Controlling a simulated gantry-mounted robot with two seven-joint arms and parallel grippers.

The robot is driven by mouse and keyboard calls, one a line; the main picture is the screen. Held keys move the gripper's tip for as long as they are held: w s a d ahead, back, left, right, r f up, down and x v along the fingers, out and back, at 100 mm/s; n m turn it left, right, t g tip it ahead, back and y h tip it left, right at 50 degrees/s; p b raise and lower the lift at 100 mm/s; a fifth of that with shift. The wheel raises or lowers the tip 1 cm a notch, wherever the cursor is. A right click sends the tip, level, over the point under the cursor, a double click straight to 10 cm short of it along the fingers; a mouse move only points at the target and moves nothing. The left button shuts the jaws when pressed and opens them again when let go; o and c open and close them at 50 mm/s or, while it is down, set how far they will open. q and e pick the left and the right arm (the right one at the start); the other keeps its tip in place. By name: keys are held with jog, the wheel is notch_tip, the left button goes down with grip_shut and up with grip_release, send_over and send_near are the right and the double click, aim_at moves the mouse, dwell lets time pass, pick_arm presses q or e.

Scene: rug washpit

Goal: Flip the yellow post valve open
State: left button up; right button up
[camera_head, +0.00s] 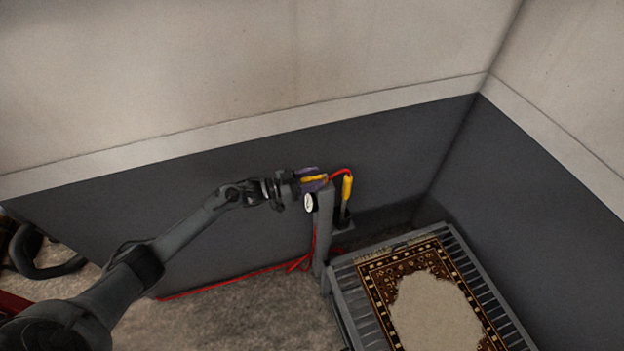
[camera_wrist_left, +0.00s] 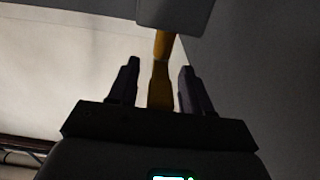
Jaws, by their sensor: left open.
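The yellow valve lever (camera_head: 314,178) sits at the top of a grey post (camera_head: 324,228), pointing left toward my arm. My left gripper (camera_head: 308,179) is at the lever, its dark purple fingers on either side of it. In the left wrist view the lever (camera_wrist_left: 160,84) runs between the two spread fingers (camera_wrist_left: 158,66), with a visible gap on each side. The lever's far end goes up to a grey block (camera_wrist_left: 176,14). My right gripper is not in view.
A round white gauge (camera_head: 310,203) is on the post's left side. A yellow-handled wand (camera_head: 347,188) with a red hose (camera_head: 230,283) stands just right of the post. A patterned rug (camera_head: 435,305) lies on a slatted grey rack (camera_head: 345,300). The dark wall is close behind.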

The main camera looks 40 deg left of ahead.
pick_arm(q)
jog(key=shift+c, duration=0.2)
grip_shut()
dwell(0.3)
